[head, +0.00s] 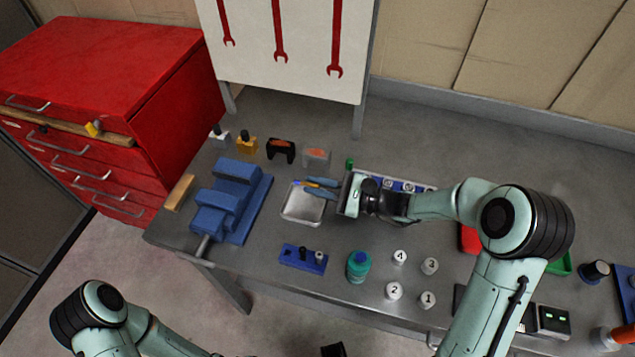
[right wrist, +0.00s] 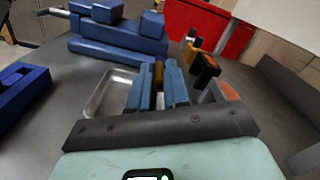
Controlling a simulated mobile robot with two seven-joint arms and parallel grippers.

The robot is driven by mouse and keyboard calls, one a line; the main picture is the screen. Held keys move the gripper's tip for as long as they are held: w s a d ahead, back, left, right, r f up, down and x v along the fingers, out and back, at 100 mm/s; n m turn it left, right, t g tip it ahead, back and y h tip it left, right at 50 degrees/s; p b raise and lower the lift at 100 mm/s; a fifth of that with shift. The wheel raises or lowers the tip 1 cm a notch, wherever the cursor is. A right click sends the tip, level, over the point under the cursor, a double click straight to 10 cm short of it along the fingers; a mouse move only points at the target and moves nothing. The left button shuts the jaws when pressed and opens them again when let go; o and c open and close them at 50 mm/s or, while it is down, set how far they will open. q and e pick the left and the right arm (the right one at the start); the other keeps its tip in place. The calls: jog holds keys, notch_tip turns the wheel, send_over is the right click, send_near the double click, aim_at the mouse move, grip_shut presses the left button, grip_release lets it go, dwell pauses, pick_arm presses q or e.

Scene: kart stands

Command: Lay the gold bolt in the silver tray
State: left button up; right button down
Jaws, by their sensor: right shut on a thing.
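The silver tray (head: 301,210) lies on the grey bench, right of the blue vise, and looks empty. My right gripper (head: 316,187) reaches in from the right, with its blue fingers over the tray's back edge. In the right wrist view the fingers (right wrist: 159,75) are shut on the gold bolt (right wrist: 158,70), whose end shows between the tips. The tray (right wrist: 108,94) shows there left of the fingers. How high the bolt is above the tray is hard to tell.
The blue vise (head: 230,199) stands left of the tray. A blue block with holes (head: 303,259) and a teal bottle (head: 358,266) lie in front. Orange-topped holders (head: 280,150) stand behind. Several numbered white discs (head: 394,291) are to the right.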

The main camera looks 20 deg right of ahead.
jog(key=shift+f, duration=0.15)
jog(key=c, duration=1)
grip_release()
jog(key=b+v, duration=0.1)
jog(key=v, duration=1.2)
jog(key=shift+s+d, duration=0.1)
jog(key=shift+d, duration=0.05)
